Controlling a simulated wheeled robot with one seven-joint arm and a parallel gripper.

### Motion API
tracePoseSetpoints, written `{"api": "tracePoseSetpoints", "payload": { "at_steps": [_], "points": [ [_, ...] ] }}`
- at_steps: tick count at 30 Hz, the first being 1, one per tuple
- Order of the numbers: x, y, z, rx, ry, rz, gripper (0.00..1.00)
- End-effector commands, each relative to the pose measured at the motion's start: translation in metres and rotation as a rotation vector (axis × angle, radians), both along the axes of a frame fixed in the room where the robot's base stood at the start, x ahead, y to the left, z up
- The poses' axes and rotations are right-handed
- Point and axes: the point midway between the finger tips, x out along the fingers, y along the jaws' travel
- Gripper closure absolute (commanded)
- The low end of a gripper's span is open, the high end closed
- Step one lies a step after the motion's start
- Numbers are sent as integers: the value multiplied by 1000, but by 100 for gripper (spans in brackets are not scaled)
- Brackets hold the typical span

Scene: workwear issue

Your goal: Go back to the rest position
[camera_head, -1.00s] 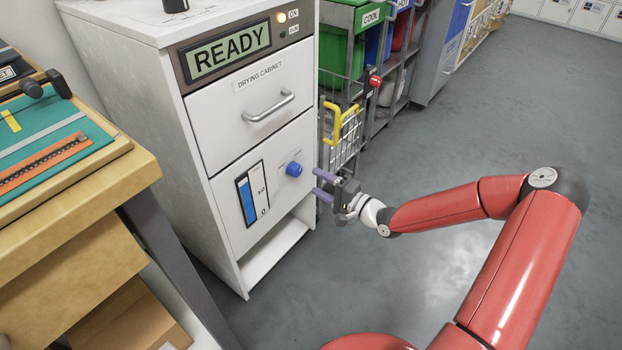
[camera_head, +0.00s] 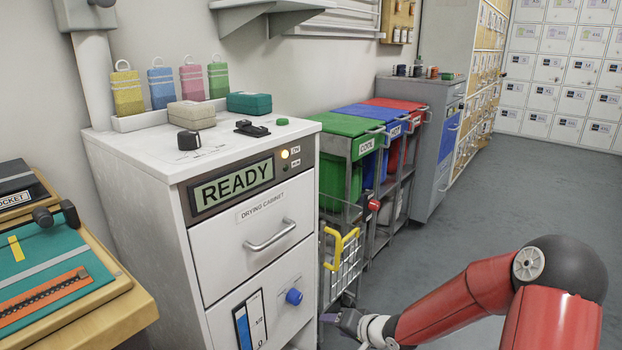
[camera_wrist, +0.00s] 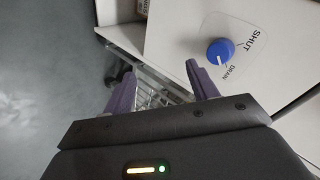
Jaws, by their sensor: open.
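My gripper (camera_head: 328,322) is low in the head view, to the right of the drying cabinet (camera_head: 152,205) and just below right of its blue knob (camera_head: 294,297). The lower part of the gripper is partly cut off by the frame edge. In the wrist view my gripper (camera_wrist: 158,75) has its two purple fingers spread apart with nothing between them. The blue knob (camera_wrist: 221,52) shows there, right of the fingers and clear of them, beside the printed words SHUT and DRAIN. The cabinet display (camera_head: 232,186) reads READY, and its drawer is closed.
A workbench (camera_head: 140,310) is at the left. The grey floor (camera_head: 480,210) on the right is open.

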Motion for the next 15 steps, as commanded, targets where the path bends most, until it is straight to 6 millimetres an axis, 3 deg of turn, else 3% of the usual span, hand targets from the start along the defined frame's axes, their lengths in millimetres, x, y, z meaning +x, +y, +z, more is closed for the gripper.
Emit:
{"api": "tracePoseSetpoints", "payload": {
  "at_steps": [3, 8, 15],
  "points": [
    [-10, -27, 21, -272, -7, 1, 42],
    [-32, -64, 64, -566, 7, -23, 42],
    [-93, -101, 146, -846, 53, -74, 42]
  ]
}}
